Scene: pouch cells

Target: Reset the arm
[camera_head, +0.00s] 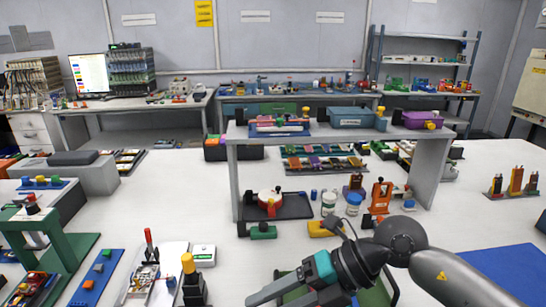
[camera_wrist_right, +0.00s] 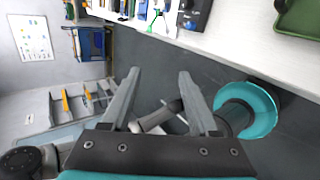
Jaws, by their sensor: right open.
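My right arm (camera_head: 440,268) comes in from the right edge of the head view and reaches left, low over the front of the white table (camera_head: 150,215). My right gripper (camera_head: 272,296) is at the bottom middle of that view, with its grey fingers pointing to the lower left. In the right wrist view the gripper (camera_wrist_right: 159,76) has its two fingers spread apart with nothing between them. Behind them is the dark floor beside the table edge. My left arm and gripper do not show in either view.
A raised white shelf (camera_head: 235,180) stands behind my right gripper. A green tray (camera_head: 370,292) lies partly under the arm. A screwdriver-like yellow-topped tool (camera_head: 192,280) stands left of the gripper. A blue mat (camera_head: 500,270) lies at right. The wrist view shows a green tray (camera_wrist_right: 300,18) too.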

